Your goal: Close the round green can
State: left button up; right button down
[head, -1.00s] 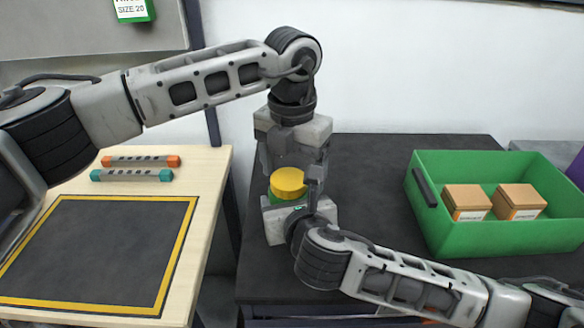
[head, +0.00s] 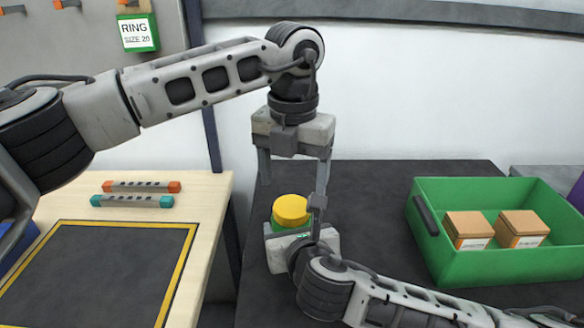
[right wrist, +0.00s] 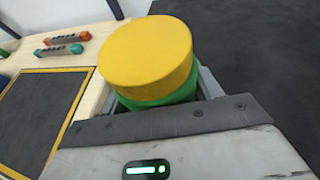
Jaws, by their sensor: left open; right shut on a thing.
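The round green can (head: 279,226) stands upright on the dark table, with a yellow lid (head: 291,209) on top. In the right wrist view the yellow lid (right wrist: 147,55) covers the top of the green can (right wrist: 160,102), and only a green band shows below it. I cannot tell whether the lid is pressed fully down. My right gripper (head: 293,227) is shut on the can from the near side. My left gripper (head: 293,178) points down above the lid, open and empty, its fingers apart and clear of the lid.
A green crate (head: 490,266) with two brown boxes (head: 497,228) stands on the right of the dark table (head: 375,192). A light wooden table (head: 208,205) at left holds two orange- and teal-ended bars (head: 140,193) and a yellow-edged dark mat (head: 100,265).

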aim_at(291, 206)
pick_arm(q)
jog(key=n, duration=0.2)
jog(key=r+n, duration=0.1)
jog(key=n, duration=0.3)
jog(key=shift+r+n, duration=0.25)
jog(key=shift+n, duration=0.05)
jog(key=n, duration=0.3)
jog(key=r+n, duration=0.1)
jog(key=n, duration=0.2)
jog(key=shift+a+r+n, duration=0.1)
jog(key=shift+a+n, duration=0.05)
jog(key=shift+n, duration=0.25)
jog(key=shift+f, duration=4)
